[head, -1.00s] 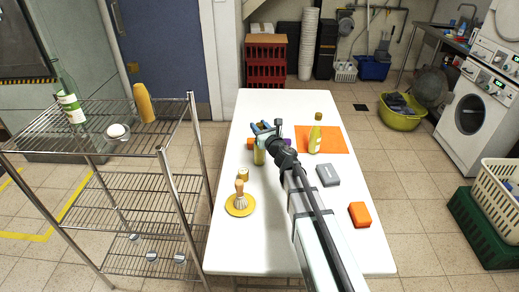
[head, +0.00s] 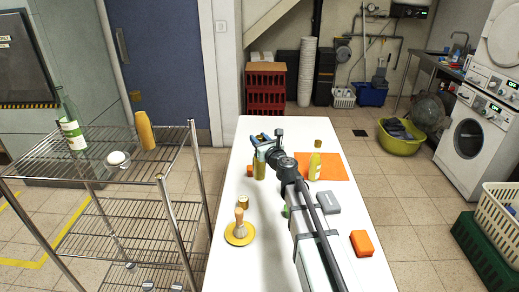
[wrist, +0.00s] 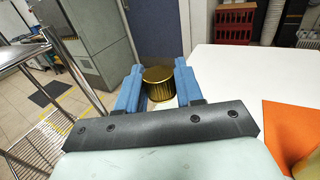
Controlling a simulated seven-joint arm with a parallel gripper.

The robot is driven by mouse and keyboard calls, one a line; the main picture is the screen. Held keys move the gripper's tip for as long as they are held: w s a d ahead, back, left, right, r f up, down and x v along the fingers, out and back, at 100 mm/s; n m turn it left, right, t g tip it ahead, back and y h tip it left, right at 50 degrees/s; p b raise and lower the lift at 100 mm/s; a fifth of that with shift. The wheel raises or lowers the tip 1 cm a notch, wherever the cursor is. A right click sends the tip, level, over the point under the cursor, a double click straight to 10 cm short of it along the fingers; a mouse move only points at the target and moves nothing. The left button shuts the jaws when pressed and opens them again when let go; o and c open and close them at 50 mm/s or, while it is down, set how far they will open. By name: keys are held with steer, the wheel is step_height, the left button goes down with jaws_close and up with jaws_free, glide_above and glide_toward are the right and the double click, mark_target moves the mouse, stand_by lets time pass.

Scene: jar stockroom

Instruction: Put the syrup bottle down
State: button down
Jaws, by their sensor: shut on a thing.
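My gripper (head: 262,141) is shut on a yellow-green bottle (head: 259,169), over the left part of the white table. In the wrist view the bottle's gold ribbed cap (wrist: 157,84) sits between my two blue fingers. The bottle looks upright; I cannot tell whether its base touches the table. A similar bottle with a gold cap (head: 315,166) stands upright on an orange mat (head: 336,171) to the right. I see no readable label to tell which one is the syrup.
A wire rack (head: 105,148) stands left. My arm hides the table's middle.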

steer(key=shift+r, duration=18.8)
steer(key=w+a+f+n+g+y, duration=0.15)
steer(key=a+n+g+y, duration=0.7)
steer(key=a, duration=1.75)
steer(key=s+a+r+n+g, duration=0.1)
steer(key=s+a+n+g, duration=0.55)
steer(key=a, duration=0.65)
steer(key=s+a+n+g, duration=0.35)
steer(key=a+g, duration=0.55)
steer(key=a, duration=0.3)
step_height(320, 180, down, 14)
steer(key=shift+s+f+m+h, duration=0.25)
steer(key=shift+m+h, duration=0.1)
steer(key=shift+h, duration=0.1)
steer(key=shift+f, duration=0.1)
